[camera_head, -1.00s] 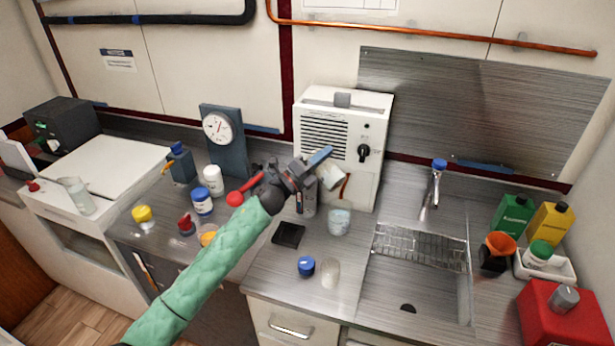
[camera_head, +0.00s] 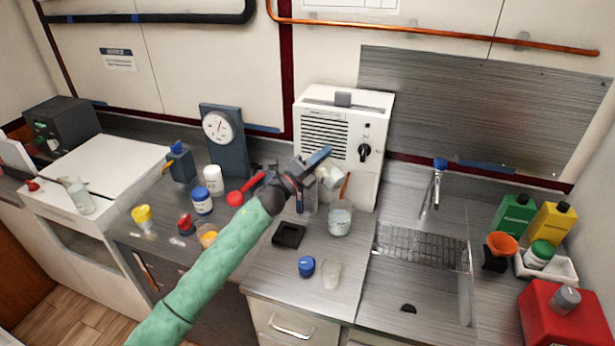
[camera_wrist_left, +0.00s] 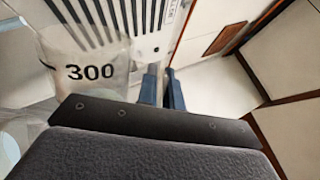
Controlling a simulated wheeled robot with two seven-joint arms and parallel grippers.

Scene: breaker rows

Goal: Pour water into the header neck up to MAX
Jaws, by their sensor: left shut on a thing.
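My left gripper (camera_head: 318,165) is shut on a clear, pale vessel (camera_head: 330,177) in front of the white vented unit (camera_head: 325,160). In the left wrist view a clear vessel marked 300 (camera_wrist_left: 90,72) fills the left side, beside the dark fingers (camera_wrist_left: 162,88). A clear beaker (camera_head: 339,222) with pale contents stands on the counter just below the held vessel. An orange-brown strip (camera_head: 345,186) shows above this beaker. I cannot make out the header neck, a MAX mark or a water stream. My right gripper is out of view.
A black square pad (camera_head: 288,235), a blue cap (camera_head: 306,266) and a small clear vessel (camera_head: 330,273) lie in front. Bottles and a gauge stand (camera_head: 226,142) are at left.

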